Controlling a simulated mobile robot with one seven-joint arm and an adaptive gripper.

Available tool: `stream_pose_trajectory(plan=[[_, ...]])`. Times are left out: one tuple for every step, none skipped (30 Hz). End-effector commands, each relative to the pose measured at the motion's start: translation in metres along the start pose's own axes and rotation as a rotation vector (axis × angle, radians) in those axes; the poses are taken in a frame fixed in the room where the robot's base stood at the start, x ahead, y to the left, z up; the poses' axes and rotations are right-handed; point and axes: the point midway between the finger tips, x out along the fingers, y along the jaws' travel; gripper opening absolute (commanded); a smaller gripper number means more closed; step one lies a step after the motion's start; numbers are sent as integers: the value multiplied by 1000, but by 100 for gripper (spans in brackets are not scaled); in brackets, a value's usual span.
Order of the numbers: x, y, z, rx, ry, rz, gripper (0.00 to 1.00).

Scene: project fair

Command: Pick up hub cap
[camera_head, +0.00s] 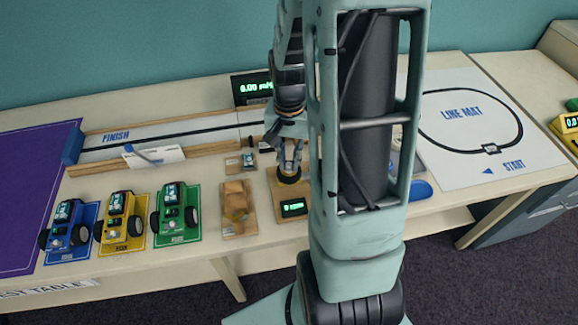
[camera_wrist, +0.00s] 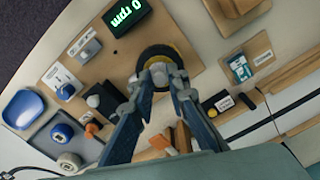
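A small pale grey round piece, apparently the hub cap (camera_wrist: 159,73), sits at the centre of a dark wheel with a yellowish rim (camera_wrist: 148,54) on a wooden board (camera_wrist: 192,62). My gripper (camera_wrist: 160,82) is low over this wheel, its two blue-grey fingers apart with the grey piece between their tips. I cannot tell whether the tips touch it. In the head view, my gripper (camera_head: 289,170) points down at the dark wheel (camera_head: 289,180), and the small piece is hidden by the fingers.
A green-lit rpm display (camera_wrist: 127,14) stands close beside the wheel. Three toy cars (camera_head: 121,222) stand to the left. A wooden block board (camera_head: 238,208) is just left of the wheel.

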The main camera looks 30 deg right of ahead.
Motion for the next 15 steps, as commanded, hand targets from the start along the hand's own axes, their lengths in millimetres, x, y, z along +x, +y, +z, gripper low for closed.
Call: stream_pose_trajectory(plan=[[0,0,0,0,0,0,7],[0,0,0,0,0,0,4],[0,0,0,0,0,0,3],[0,0,0,0,0,0,3],[0,0,0,0,0,0,3],[0,0,0,0,0,0,3],[0,0,0,0,0,0,3],[0,0,0,0,0,0,3],[0,0,0,0,0,0,3],[0,0,0,0,0,0,3],[0,0,0,0,0,0,3],[-1,0,0,0,1,0,3],[-1,0,0,0,1,0,3],[-2,0,0,0,1,0,3],[-3,0,0,0,1,0,3]])
